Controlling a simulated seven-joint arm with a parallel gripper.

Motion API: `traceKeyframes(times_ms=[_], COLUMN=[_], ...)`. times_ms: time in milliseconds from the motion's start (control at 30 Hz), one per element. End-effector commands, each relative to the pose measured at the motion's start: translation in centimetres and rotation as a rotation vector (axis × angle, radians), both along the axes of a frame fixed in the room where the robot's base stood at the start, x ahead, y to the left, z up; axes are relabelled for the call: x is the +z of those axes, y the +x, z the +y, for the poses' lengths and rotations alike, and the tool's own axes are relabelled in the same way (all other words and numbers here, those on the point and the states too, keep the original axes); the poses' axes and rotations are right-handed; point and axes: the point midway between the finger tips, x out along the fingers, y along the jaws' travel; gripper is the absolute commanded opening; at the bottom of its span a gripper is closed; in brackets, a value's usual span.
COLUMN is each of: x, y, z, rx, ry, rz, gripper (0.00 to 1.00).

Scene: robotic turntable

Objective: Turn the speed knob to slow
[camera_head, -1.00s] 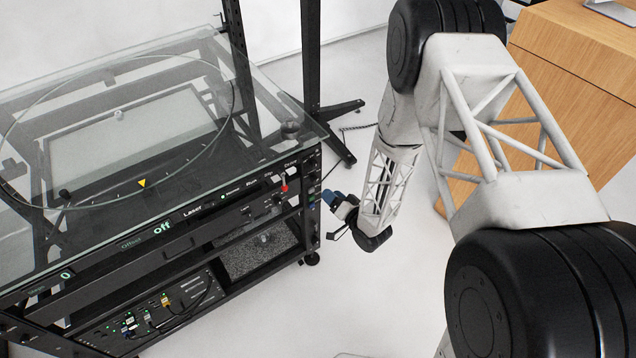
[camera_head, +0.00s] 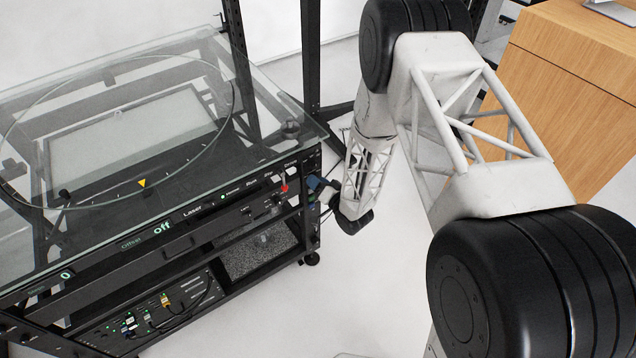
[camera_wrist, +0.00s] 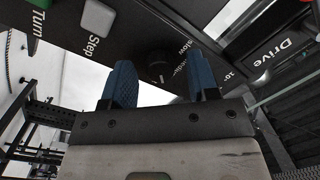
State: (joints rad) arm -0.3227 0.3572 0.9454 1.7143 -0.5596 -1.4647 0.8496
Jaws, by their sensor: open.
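The speed knob (camera_wrist: 160,64) is a dark round dial in the wrist view, on the black panel. The word "slow" shows to its right, with other partly blurred lettering below that. My gripper (camera_wrist: 163,75) is open, its two blue fingers apart, with the knob between the fingertips in this view. I cannot tell whether the fingers touch it. In the head view my gripper (camera_head: 316,184) is at the right end of the turntable unit's front panel (camera_head: 240,205). The knob cannot be made out there.
In the wrist view a white Step button (camera_wrist: 97,18), a green Turn button (camera_wrist: 39,4) and a Drive label (camera_wrist: 281,52) lie around the knob. A red button (camera_head: 285,188) is close left of my gripper. A glass top (camera_head: 75,215) overhangs the panel. Open floor lies right.

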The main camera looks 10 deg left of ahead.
Motion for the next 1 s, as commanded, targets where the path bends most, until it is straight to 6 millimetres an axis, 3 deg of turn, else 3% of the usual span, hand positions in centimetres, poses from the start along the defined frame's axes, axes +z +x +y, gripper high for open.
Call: traceKeyframes(times_ms=[200,533,1000], x=[0.00,0.00,0.06], y=[0.01,0.00,0.00], z=[-0.01,-0.02,-0.02], rx=[0.000,0.000,0.000], ry=[0.000,0.000,-0.057], rz=[0.000,0.000,-0.060], gripper=[0.54,0.05,0.05])
